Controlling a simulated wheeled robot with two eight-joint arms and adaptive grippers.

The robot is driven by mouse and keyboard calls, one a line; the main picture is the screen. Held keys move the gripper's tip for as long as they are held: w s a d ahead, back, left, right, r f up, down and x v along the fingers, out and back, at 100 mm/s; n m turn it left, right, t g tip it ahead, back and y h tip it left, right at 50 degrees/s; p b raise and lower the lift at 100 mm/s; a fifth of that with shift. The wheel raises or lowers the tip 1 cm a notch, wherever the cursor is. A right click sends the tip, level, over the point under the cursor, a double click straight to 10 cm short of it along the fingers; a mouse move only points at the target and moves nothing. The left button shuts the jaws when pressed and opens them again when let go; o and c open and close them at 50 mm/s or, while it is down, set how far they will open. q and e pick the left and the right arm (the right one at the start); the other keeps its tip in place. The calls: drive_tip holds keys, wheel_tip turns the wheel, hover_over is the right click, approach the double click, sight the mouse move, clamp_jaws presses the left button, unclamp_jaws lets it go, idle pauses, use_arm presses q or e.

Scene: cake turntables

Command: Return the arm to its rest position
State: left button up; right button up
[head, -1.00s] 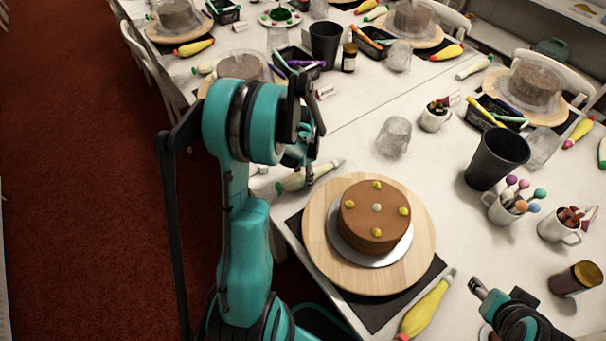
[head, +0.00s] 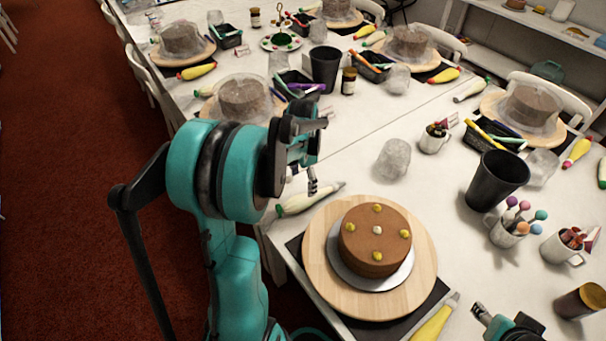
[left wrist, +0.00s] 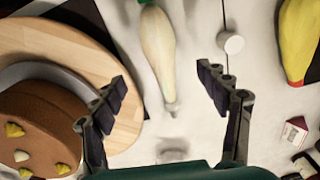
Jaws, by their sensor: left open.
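My left gripper (head: 313,183) is raised above the table's near edge, to the left of and behind the brown cake in the head view. In the left wrist view its two fingers (left wrist: 165,100) are spread apart with nothing held. The brown cake (head: 362,257) has yellow dabs and a paler one on top. It sits on a silver board on a round wooden turntable (head: 319,271); both also show at the left of the left wrist view. My right gripper (head: 480,312) shows only partly at the bottom right; its fingertips are too small to read.
A pale piping bag (head: 309,199) lies behind the turntable, and a yellow one (head: 432,326) lies in front. A black cup (head: 496,180), a mug of coloured sticks (head: 507,232) and a clear glass (head: 393,160) stand to the right. Red carpet (head: 70,200) is open at the left.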

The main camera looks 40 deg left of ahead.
use_arm(q)
drive_tip(key=s+d+r+n+t, duration=0.2)
drive_tip(key=s+d+r+t, duration=0.15)
drive_tip(key=d+r, duration=0.65)
drive_tip(key=s+d+n+t, duration=0.2)
drive_tip(key=s+d+t, duration=0.1)
drive_tip(key=s+d, duration=0.4)
drive_tip(key=shift+d+f, duration=0.45)
drive_tip(key=shift+d, duration=1.15)
drive_tip(key=shift+t, duration=0.25)
